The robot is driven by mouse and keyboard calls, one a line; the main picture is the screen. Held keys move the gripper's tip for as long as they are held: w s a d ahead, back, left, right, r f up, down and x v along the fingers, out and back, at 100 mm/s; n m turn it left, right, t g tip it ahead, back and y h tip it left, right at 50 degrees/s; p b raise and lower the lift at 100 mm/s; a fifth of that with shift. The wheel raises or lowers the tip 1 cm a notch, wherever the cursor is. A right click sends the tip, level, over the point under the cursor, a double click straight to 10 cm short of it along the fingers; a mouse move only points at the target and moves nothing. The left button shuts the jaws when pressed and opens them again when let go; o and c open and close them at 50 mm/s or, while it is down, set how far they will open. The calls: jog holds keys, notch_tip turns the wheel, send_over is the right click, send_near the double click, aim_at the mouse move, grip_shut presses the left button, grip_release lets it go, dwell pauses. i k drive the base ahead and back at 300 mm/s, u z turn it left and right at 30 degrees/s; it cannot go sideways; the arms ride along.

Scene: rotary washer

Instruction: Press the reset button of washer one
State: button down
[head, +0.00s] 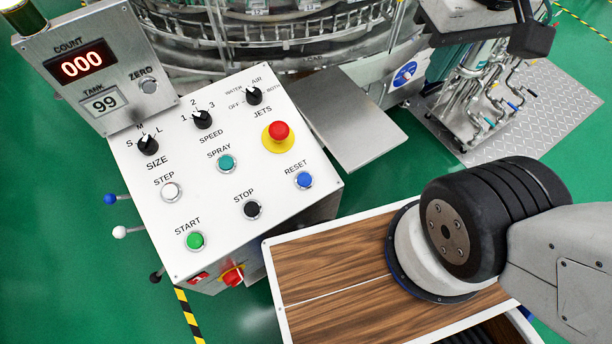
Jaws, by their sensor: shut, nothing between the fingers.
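The blue RESET button (304,180) sits at the lower right of the white control panel (215,185), below its printed label. Nothing covers it. The black STOP button (252,209) is to its left, and the red emergency knob (279,132) on a yellow base is above it. My gripper is not in view; only the lower part of my arm shows at the right, apart from the panel. I see no label that says which washer this is.
The panel also has a green START button (195,240), a teal SPRAY button (226,163), a white STEP button (170,191) and black knobs. A count display (82,65) reads 000. A metal plate (335,117) is behind the panel. Space above the panel is clear.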

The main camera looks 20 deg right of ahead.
aim_at(304, 180)
jog(key=k, duration=1.35)
jog(key=z, duration=0.35)
jog(key=i, duration=0.85)
jog(key=z, duration=0.15)
